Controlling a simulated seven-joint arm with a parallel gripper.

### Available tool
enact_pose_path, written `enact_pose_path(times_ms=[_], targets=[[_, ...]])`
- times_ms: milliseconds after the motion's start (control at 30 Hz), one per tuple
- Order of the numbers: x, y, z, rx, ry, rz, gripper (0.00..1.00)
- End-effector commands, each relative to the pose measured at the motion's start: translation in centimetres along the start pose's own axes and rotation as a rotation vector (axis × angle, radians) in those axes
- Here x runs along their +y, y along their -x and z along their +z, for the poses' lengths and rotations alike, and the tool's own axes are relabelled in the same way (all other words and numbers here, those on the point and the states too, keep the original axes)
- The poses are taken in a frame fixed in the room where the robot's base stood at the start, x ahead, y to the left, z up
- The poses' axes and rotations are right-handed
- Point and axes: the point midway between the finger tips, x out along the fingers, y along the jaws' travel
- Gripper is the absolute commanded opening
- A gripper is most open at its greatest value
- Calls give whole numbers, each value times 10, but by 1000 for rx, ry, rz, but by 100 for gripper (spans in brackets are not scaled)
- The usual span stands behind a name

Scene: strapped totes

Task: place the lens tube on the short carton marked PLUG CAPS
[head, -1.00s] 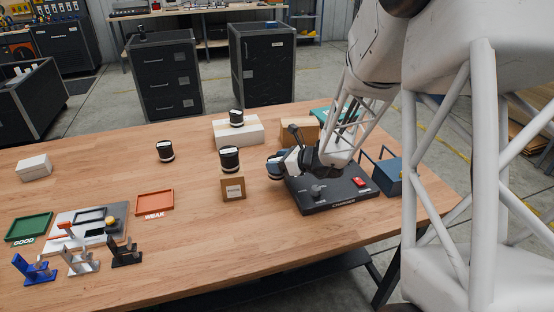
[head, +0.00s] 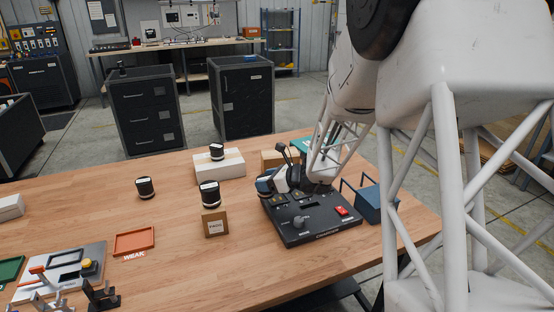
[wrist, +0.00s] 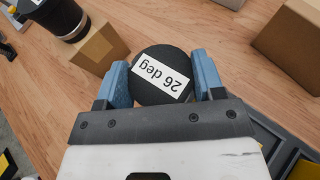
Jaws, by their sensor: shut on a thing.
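My gripper (head: 272,185) is shut on a dark lens tube (wrist: 161,75) with a white label reading "26 deg", between its two blue fingers. In the head view the held tube (head: 264,188) is above the table by the left end of the black console, partly hidden by the gripper. A small brown carton (head: 215,224) with a label too small to read surely stands to its left, with another lens tube (head: 210,194) on top. This carton (wrist: 100,50) also shows in the wrist view. I cannot make out PLUG CAPS on any carton.
A white carton (head: 230,169) behind bears a lens tube (head: 217,152). Another brown carton (head: 270,160) is partly hidden behind my gripper. A lens tube (head: 145,188) stands on the table. The black console (head: 305,222) and a blue bin (head: 376,203) are at right. Front-middle table is clear.

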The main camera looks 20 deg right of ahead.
Motion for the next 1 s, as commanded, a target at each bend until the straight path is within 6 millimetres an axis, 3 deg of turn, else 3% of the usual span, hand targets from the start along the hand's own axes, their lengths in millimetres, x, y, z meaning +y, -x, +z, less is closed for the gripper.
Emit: enact_pose_path(times_ms=[200,433,600,1000], targets=[[-56,23,30,-3,-9,-33,30],[-98,46,54,2,-21,-59,30],[-110,53,60,4,-25,-67,30],[-112,53,61,4,-25,-67,30]])
